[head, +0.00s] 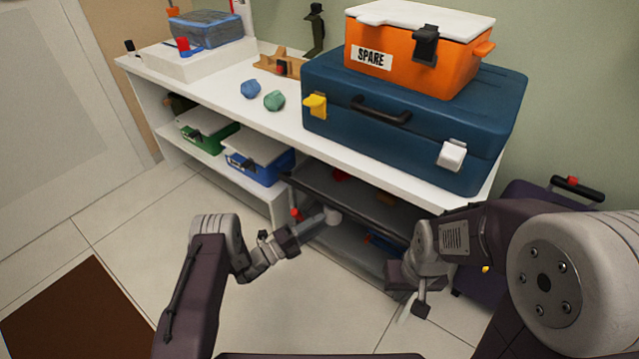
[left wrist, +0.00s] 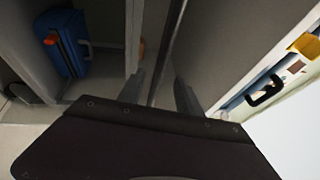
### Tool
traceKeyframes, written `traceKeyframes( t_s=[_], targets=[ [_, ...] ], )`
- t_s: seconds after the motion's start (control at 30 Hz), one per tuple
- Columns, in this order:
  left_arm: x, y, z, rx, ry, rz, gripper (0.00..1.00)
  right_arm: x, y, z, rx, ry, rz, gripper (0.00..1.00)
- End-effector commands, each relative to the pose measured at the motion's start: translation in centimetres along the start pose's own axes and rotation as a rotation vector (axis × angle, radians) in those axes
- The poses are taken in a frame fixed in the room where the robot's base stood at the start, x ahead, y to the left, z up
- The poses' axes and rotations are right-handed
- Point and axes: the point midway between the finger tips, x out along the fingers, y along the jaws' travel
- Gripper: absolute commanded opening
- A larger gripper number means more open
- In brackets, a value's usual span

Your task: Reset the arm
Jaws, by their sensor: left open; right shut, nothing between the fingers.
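My left gripper (head: 322,221) reaches in from the left, low in front of the shelf unit's dark section. In the left wrist view my two fingers (left wrist: 160,94) stand apart, with the edge of a dark panel (left wrist: 167,50) showing between and beyond them. I cannot tell whether they touch it. My right gripper (head: 420,305) hangs low at the right, in front of the unit, shut and empty. The dark panel (head: 345,192) lies below the white top in the head view.
The white shelf unit (head: 220,98) carries a large blue case (head: 350,135) with an orange cooler (head: 410,62) on it. Green (head: 208,140) and blue (head: 258,165) boxes sit on the lower shelf. A dark suitcase (head: 545,200) stands at right.

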Motion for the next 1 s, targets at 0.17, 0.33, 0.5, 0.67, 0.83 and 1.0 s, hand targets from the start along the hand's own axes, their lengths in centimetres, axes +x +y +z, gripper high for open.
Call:
traceKeyframes(
  t_s=[0.17,0.33,0.5,0.67,0.83,1.0],
  targets=[
    [0.3,-0.4,-0.5,0.025,0.031,0.013,0.41,0.0,0.0,0.0,0.000,0.000,0.000,0.00],
    [0.8,-3.7,-7.1,0.368,0.418,0.146,0.41,-0.1,0.0,0.0,0.000,0.000,0.000,0.00],
    [-6.9,-6.7,-15.2,1.004,1.074,0.180,0.41,-0.2,0.0,0.0,0.000,0.000,0.000,0.00],
    [-16.3,-8.8,-16.3,1.567,1.652,0.012,0.41,-0.2,0.0,0.0,0.000,0.000,0.000,0.00],
    [-22.4,-10.9,-14.1,1.989,2.129,-0.278,0.41,-0.3,0.0,0.0,0.000,0.000,0.000,0.00],
    [-25.3,-13.3,-11.3,-1.837,-2.046,0.537,0.41,-0.3,0.0,0.0,0.000,0.000,0.000,0.00]
  ],
)
